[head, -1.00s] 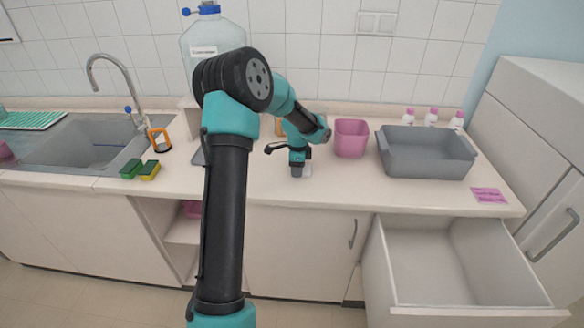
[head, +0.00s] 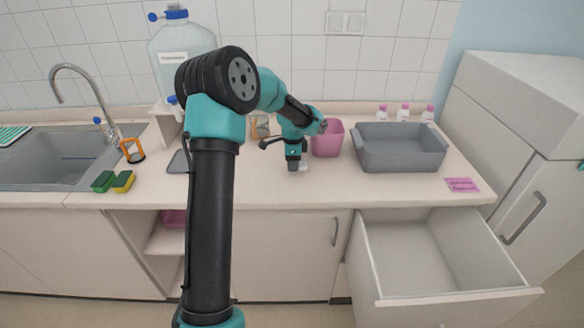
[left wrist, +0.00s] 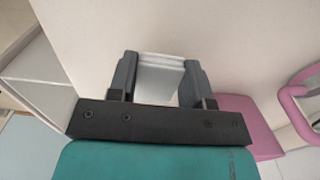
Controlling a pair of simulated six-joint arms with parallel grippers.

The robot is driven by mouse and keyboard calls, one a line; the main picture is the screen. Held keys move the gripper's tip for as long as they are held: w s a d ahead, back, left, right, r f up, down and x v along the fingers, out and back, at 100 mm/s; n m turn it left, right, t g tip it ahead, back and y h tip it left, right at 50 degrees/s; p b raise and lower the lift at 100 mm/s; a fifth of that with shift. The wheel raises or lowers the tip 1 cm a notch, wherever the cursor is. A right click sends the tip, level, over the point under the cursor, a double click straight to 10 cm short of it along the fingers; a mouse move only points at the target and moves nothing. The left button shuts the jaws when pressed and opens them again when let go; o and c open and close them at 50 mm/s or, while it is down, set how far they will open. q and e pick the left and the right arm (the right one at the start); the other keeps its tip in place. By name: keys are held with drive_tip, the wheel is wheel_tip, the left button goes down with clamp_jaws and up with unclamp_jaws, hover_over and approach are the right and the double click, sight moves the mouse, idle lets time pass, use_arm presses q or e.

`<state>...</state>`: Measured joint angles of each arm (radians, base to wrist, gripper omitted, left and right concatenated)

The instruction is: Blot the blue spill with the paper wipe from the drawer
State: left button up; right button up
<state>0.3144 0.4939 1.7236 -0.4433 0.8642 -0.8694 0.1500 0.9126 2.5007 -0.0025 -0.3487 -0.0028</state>
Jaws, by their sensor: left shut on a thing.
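My left gripper (head: 296,166) points down over the worktop, in front of the pink container. It is shut on a white folded paper wipe (left wrist: 160,80), which sits between its two grey fingers in the left wrist view. In the head view only a small pale bit of the wipe shows beside the fingers. I cannot tell whether it touches the worktop. No blue spill is visible; the gripper and arm cover part of the worktop. The drawer (head: 455,308) stands open at the lower right and looks empty inside. My right gripper is not in view.
A large water canister (head: 182,60) is behind my arm. Sponges (head: 113,182) lie by the sink (head: 60,158).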

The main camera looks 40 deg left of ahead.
use_arm(q)
drive_tip(key=shift+r, duration=2.3)
